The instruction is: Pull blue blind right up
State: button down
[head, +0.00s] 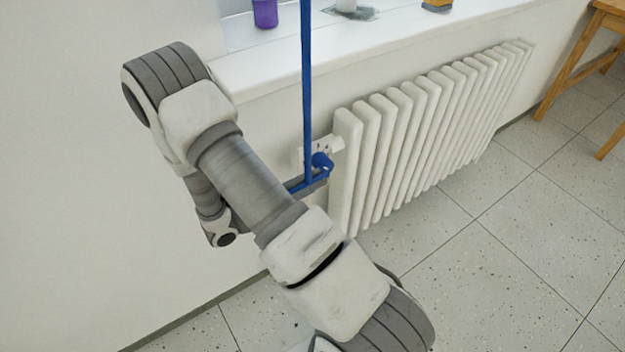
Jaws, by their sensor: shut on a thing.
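A long blue blind cord or rod (307,90) runs straight down from the top edge of the head view, in front of the windowsill, to beside the radiator's near end. The blue blind itself is out of view. My arm crosses the middle of the picture. My gripper (312,184), partly hidden behind my arm, is at the lower end of the blue cord and shut on it. Blue parts (321,161) show around the grip; I cannot tell exactly how the fingers sit.
A white radiator (430,130) stands just right of the gripper, under the white windowsill (270,67). A purple cup (265,13) and other small items are on the sill. A wall socket (325,146) is behind the cord. A wooden table (575,62) is at the far right. Tiled floor is clear.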

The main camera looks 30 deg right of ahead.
aim_at(304, 117)
jog(key=shift+s, duration=0.1)
notch_tip(304, 117, up, 19)
jog(key=p, duration=1.4)
jog(key=c, duration=0.8)
grip_release()
jog(key=a+p, duration=0.1)
jog(key=a, duration=1.6)
jog(key=shift+s+a, duration=0.2)
jog(key=shift+s, duration=0.1)
jog(key=shift+f, duration=0.1)
